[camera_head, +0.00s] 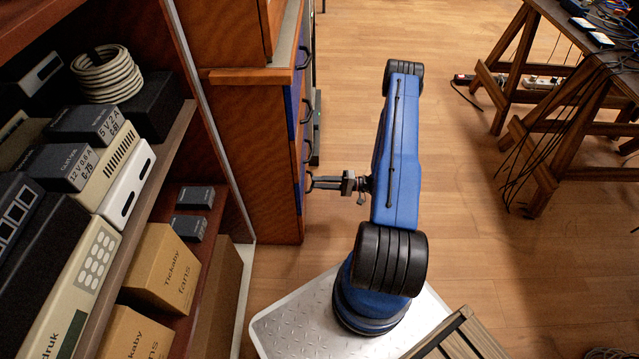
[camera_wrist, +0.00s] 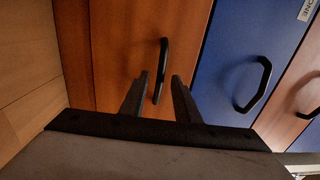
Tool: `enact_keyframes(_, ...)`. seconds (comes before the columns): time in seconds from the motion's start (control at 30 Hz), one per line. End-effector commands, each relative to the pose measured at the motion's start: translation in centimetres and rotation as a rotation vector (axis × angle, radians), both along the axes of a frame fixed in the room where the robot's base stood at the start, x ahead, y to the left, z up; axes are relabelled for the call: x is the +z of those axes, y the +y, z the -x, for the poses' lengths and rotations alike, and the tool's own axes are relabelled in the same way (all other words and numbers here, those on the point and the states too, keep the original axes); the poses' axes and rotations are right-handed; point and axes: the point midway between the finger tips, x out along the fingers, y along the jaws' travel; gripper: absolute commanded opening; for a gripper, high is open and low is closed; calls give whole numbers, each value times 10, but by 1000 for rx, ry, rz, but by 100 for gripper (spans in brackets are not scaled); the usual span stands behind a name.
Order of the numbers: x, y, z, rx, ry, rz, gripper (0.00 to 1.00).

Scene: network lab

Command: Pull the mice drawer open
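The drawer cabinet (camera_head: 262,150) stands left of my arm, its front with dark handles facing right. My gripper (camera_head: 310,183) reaches left to a low handle in the head view. In the wrist view my gripper (camera_wrist: 161,78) has its two fingers apart, one on each side of the dark handle (camera_wrist: 163,58) of a wood-coloured drawer (camera_wrist: 125,40). Gaps show between handle and fingers; contact cannot be told. Beside it is a blue drawer (camera_wrist: 235,45) with its own handle (camera_wrist: 258,88) and a partly cut-off label. No mice label is readable. The drawers in the wrist view look closed.
A shelf unit (camera_head: 160,150) with boxes and devices stands at the left. Trestle tables (camera_head: 545,170) with hanging cables and a power strip (camera_head: 540,83) are at the right. Wooden floor (camera_head: 470,210) is clear between them and my arm.

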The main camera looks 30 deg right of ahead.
Motion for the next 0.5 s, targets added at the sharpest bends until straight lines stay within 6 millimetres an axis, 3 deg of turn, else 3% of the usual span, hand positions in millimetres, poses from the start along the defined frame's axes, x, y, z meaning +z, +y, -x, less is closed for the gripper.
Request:
enact_keyframes(0.1,0,0,0,0,0,0,29)
enact_keyframes(0.23,0,0,0,0,0,0,0)
enact_keyframes(0.5,0,-2,1,-1,0,1,0)
